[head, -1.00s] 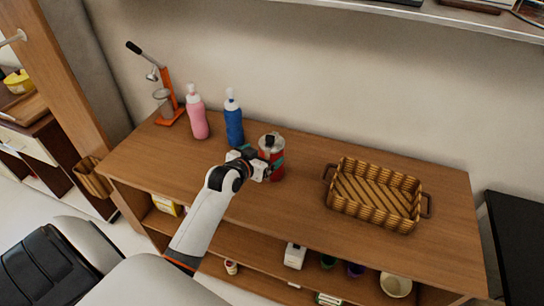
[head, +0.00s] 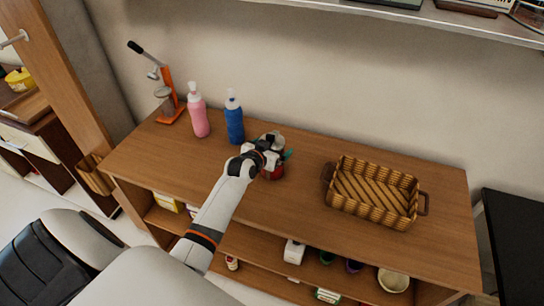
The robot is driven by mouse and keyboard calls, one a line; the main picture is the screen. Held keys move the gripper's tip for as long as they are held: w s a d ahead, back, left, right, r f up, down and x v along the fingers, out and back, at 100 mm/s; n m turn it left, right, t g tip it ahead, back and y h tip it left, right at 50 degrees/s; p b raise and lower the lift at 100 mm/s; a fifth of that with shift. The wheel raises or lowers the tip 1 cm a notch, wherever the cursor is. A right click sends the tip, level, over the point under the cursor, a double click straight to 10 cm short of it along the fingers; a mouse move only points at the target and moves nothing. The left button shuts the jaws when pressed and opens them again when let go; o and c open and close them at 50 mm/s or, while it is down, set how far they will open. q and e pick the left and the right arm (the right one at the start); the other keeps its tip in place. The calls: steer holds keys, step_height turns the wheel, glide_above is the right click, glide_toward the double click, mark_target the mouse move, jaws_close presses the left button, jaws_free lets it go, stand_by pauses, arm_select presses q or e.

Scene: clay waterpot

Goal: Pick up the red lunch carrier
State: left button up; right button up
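The red lunch carrier (head: 274,173) stands upright on the wooden table, with a metallic top and a red lower body showing. My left gripper (head: 278,153) is at the carrier's upper part, covering its middle from the front. Whether the fingers press on the carrier cannot be told. My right gripper is not in view.
A blue bottle (head: 234,123) stands close to the left of the carrier, with a pink bottle (head: 198,116) and an orange juicer press (head: 168,95) beyond. A wicker basket (head: 372,212) sits to the right. Bare tabletop (head: 200,165) lies at front left.

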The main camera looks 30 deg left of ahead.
arm_select(q)
steer(key=c, duration=1.2)
steer(key=shift+w+r, duration=0.1)
steer(key=shift+c, duration=0.7)
